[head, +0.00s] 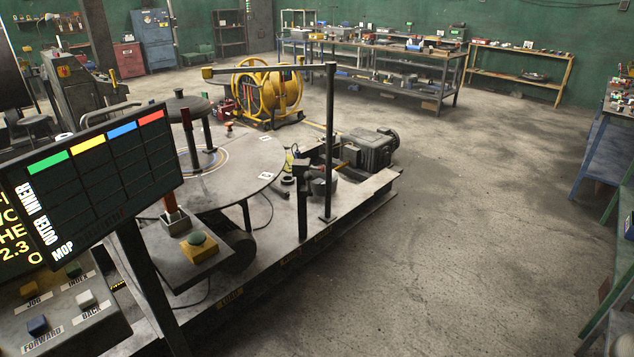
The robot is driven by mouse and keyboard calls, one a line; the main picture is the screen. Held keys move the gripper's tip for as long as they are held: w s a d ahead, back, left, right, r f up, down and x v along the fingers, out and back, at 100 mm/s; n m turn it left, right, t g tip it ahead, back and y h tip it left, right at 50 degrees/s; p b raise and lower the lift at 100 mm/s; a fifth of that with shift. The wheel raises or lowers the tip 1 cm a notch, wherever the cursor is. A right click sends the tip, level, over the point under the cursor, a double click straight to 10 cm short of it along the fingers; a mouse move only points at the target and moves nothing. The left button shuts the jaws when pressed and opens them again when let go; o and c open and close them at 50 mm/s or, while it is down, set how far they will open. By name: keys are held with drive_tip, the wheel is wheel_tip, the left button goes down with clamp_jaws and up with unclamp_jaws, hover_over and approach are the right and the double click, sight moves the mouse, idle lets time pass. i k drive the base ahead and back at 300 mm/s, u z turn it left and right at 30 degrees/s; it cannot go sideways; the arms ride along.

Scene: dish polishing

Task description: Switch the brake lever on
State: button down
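A lever with a red handle (170,203) stands nearly upright on a small grey box beside the round table, in the head view. No brake label is readable on it, so I cannot tell for certain that it is the brake lever. Its lower part sits close behind a yellow box with a green button (198,243). The tilted display partly covers the area to its left. My gripper is not in view.
A round grey table (225,180) with posts stands on a long low platform. A tilted display (100,180) and a button panel (65,310) fill the left front. A motor (370,150) sits at the platform's far end. The concrete floor (450,220) at right is clear.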

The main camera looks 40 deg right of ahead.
sight(308, 176)
drive_tip(key=z, duration=0.15)
drive_tip(key=i, duration=0.85)
drive_tip(key=u, duration=0.35)
